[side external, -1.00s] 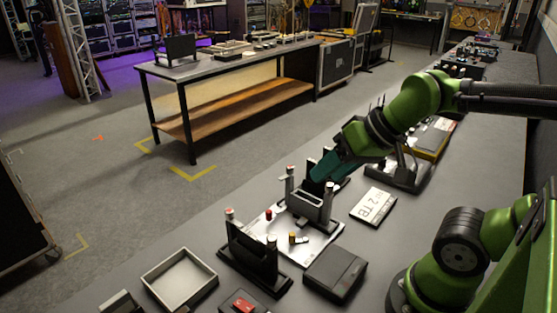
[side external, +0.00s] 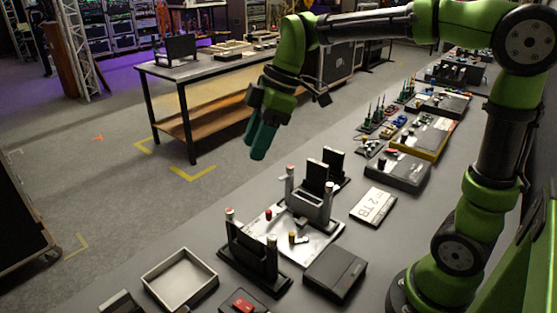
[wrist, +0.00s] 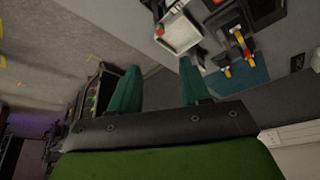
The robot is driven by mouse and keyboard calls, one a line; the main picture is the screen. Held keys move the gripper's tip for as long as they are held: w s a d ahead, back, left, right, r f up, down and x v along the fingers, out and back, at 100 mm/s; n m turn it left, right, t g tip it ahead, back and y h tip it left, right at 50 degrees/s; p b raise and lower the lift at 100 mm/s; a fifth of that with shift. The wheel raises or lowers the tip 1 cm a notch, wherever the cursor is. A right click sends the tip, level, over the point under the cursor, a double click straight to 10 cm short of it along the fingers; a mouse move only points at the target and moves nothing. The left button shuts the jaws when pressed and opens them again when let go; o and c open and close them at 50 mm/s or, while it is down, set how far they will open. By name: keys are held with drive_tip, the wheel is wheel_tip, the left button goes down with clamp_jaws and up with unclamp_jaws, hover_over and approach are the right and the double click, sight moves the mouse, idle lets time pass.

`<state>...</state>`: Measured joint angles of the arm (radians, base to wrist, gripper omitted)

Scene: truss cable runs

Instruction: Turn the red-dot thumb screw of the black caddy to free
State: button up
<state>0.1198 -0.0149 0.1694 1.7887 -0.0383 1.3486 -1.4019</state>
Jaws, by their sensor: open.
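The black caddy (side external: 250,252) stands upright on a dark base near the front of the bench in the side view. A post with a red-dot top (side external: 229,213), apparently its thumb screw, stands at its left end, and a pale-topped post (side external: 271,242) at its right end. I cannot tell the screw's turn angle. My gripper (side external: 262,148) hangs high, above and behind the caddies, apart from them. Its green fingers (wrist: 158,85) are open and empty in the wrist view. I cannot clearly identify the black caddy there.
A grey caddy (side external: 310,205) with similar posts stands behind, across a silver plate (side external: 270,235). A shallow tray (side external: 180,276), a dark box (side external: 335,272) and a white labelled card (side external: 373,206) lie around. More gear lines the bench at back right. Air around my gripper is clear.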

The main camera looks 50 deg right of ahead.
sight(229, 211)
drive_tip(key=x, duration=1.6)
drive_tip(key=shift+d, duration=0.1)
drive_tip(key=shift+c, duration=0.5)
clamp_jaws()
